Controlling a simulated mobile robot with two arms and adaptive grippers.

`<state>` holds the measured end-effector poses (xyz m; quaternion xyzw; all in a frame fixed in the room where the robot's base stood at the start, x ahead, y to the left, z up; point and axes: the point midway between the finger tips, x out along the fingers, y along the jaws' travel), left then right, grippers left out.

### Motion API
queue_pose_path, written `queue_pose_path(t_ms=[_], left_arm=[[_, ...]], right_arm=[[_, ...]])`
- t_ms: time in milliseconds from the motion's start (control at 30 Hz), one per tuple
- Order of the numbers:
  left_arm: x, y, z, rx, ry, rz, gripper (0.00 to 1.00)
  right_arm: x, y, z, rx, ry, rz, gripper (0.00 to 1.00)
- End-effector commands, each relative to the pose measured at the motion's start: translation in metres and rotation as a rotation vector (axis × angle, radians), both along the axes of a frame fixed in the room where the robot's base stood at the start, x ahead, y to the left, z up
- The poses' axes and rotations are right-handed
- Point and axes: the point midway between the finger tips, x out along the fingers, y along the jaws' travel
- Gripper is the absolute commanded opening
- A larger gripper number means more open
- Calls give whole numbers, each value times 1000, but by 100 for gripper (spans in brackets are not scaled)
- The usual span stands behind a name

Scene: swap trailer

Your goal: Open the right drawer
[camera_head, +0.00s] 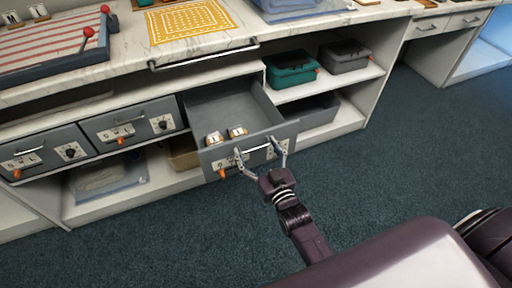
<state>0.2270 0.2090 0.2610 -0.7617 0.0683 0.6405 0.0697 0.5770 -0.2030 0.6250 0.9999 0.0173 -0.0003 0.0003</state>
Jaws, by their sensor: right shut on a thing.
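The right drawer (237,111) is a grey drawer under the counter, pulled well out, with two small white-topped items inside near its front. My right gripper (260,152) is at the drawer's front, its fingers around the metal handle (232,158). It is shut on the handle, and its fingers hide part of it. Two grey drawers with similar handles, a left one (30,155) and a middle one (128,124), sit shut to the left. My left gripper is not in view.
A marble counter (120,50) runs above, with a metal rail (204,55) along its edge. Teal (291,69) and dark grey boxes (345,55) stand on shelves at the right. The blue carpet (400,140) in front is clear.

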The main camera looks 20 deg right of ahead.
Motion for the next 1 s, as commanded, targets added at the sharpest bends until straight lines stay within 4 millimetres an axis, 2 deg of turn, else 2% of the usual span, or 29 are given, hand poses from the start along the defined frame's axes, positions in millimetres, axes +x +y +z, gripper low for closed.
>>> queue_pose_path(t_ms=[267,300,333,600,733,867,1000], left_arm=[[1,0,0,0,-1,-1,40],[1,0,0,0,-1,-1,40],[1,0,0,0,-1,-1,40],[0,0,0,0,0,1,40],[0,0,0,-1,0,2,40],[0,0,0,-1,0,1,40],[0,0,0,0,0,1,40]], right_arm=[[1,-3,1,-3,-2,-4,36],[1,-3,1,-3,-2,-4,83],[0,-3,1,-3,-2,-4,86],[0,-1,1,-1,-1,-2,86],[-7,-1,0,-1,0,-1,86],[-26,-2,-1,-1,1,-1,86],[-53,-3,-1,-1,2,-2,86]])
